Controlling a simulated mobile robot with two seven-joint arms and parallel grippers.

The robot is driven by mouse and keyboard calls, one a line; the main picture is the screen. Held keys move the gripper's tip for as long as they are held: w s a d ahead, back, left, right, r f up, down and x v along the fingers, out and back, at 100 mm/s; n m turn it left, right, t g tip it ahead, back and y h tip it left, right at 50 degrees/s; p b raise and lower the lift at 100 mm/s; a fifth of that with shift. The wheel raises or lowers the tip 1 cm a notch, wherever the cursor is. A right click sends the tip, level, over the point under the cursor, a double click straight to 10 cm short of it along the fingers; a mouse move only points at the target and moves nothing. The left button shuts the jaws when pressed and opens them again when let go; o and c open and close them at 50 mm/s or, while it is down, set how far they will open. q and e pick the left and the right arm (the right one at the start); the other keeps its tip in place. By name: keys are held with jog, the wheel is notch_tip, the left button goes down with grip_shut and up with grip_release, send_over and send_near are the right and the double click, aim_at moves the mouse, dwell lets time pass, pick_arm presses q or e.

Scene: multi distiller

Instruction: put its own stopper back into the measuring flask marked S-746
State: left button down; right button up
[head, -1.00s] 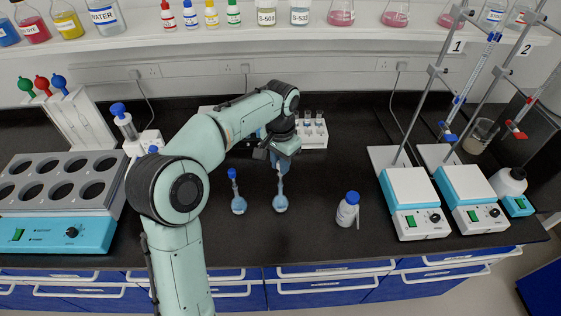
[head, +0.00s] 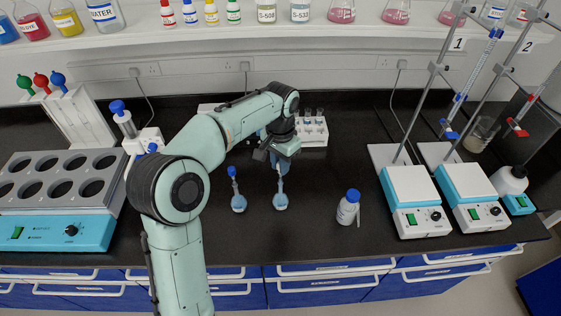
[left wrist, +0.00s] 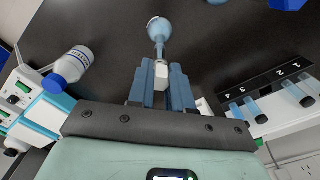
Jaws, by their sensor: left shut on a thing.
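Two small flasks with blue liquid stand upright on the black bench in the head view. The left flask (head: 239,203) wears a blue stopper (head: 232,171). The right flask (head: 280,201) stands directly under my left gripper (head: 279,160), its pale neck reaching up to the fingers. In the left wrist view, my left gripper (left wrist: 162,74) is shut on a small pale piece, apparently a stopper (left wrist: 161,70), in line with the flask (left wrist: 159,28) beyond. I cannot tell whether the stopper is seated in the neck. No S-746 mark is readable. My right gripper is not in view.
A white bottle with a blue cap (head: 348,208) stands right of the flasks. A white rack with tubes (head: 313,135) is behind my gripper. Two stirrer plates (head: 412,190) with stands are at right, a block heater (head: 58,195) at left. The front bench between is clear.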

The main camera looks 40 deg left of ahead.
pick_arm(q)
jog(key=shift+f, duration=0.55)
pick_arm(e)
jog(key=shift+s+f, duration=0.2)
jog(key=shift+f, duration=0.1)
pick_arm(q)
jog(key=c, duration=1)
grip_release()
jog(key=shift+o, duration=0.2)
jog(key=shift+r, duration=0.1)
notch_tip(320, 180, up, 13)
jog(key=p, duration=0.2)
jog(key=shift+r+p, duration=0.15)
jog(key=shift+p, duration=0.15)
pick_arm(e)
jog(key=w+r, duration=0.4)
